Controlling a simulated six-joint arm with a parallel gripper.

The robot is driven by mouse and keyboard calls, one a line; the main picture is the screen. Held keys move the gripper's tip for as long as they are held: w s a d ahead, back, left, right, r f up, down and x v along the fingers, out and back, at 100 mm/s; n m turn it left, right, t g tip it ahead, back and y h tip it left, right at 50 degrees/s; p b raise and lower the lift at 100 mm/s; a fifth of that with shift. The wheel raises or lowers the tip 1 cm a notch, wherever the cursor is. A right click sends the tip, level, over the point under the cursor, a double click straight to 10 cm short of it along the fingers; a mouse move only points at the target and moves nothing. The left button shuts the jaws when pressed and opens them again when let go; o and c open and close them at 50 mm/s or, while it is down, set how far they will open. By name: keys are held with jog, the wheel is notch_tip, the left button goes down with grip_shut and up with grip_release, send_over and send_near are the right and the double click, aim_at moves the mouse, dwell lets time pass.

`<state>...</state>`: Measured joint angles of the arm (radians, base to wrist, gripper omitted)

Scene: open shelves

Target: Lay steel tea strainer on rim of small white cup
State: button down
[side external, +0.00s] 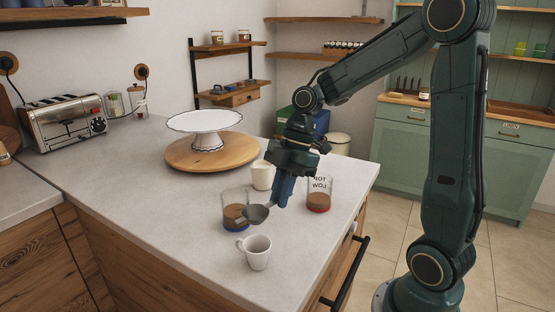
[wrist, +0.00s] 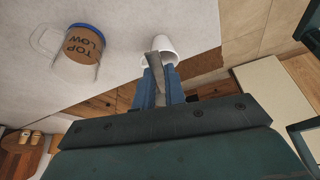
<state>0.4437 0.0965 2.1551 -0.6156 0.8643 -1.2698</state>
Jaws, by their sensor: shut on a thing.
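The steel tea strainer (side external: 256,214) is held by my gripper (side external: 283,190) in the side view, its round bowl out to the left of the blue fingers and above the counter. The small white cup (side external: 257,252) stands upright on the counter, with its handle to the left. The strainer bowl is above and behind this cup in the picture, apart from its rim. In the wrist view, a grey strip of the strainer (wrist: 157,85) shows between the blue fingers of my gripper (wrist: 158,88). A white cup (wrist: 162,47) shows partly behind it; I cannot tell which cup.
A glass with a blue base (side external: 235,207) stands just left of the strainer. A red-based glass (side external: 319,193) stands right of my gripper. Another white cup (side external: 262,175) stands behind it. A cake stand (side external: 205,122) sits on a round board (side external: 180,155). The counter's left front is clear.

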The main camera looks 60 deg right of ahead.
jog(key=shift+f, duration=0.3)
jog(key=shift+f, duration=3.6)
jog(key=c, duration=1.4)
grip_release()
jog(key=v, duration=1.3)
jog(key=shift+s+d+r, duration=0.1)
jog(key=shift+d+r, duration=0.05)
jog(key=shift+r, duration=0.2)
